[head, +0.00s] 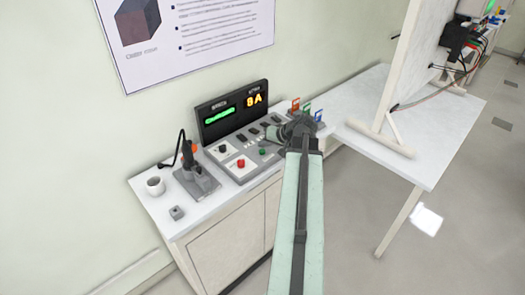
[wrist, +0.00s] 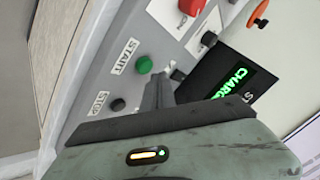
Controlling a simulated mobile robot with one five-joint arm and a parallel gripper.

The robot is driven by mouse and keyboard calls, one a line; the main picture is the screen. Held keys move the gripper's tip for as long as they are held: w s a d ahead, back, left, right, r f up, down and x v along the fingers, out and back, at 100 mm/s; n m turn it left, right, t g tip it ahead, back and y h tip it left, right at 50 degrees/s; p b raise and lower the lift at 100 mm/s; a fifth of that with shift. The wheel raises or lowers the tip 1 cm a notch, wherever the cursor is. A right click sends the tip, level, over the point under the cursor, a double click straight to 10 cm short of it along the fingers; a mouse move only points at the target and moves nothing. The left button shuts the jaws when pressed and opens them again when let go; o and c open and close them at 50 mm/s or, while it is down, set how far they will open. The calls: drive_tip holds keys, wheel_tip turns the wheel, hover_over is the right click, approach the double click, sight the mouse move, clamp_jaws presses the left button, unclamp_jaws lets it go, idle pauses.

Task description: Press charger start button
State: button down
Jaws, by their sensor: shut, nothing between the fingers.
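The charger console (head: 231,172) stands on a white cabinet, with an upright display (head: 232,108) at its back showing green text and amber characters. A green button beside the word START shows in the wrist view (wrist: 144,65); in the head view a green button (head: 262,151) is on the console front. A black button (wrist: 118,104) sits beside the word STOP. My gripper (wrist: 166,74) is shut and empty. In the wrist view its fingertips appear close beside the green button; I cannot tell whether they touch the panel. In the head view my gripper (head: 271,133) is over the console's right part.
A red button (wrist: 190,6) is on the panel near the green one. A black device with an orange knob (head: 190,148), a white mug (head: 155,186) and a small grey block (head: 177,213) stand left of the console. Coloured tags (head: 306,109) stand behind my gripper.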

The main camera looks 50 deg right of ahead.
sight(264, 152)
drive_tip(key=shift+r+p, duration=2.45)
drive_tip(key=shift+r, duration=0.1)
drive_tip(key=shift+f, duration=0.1)
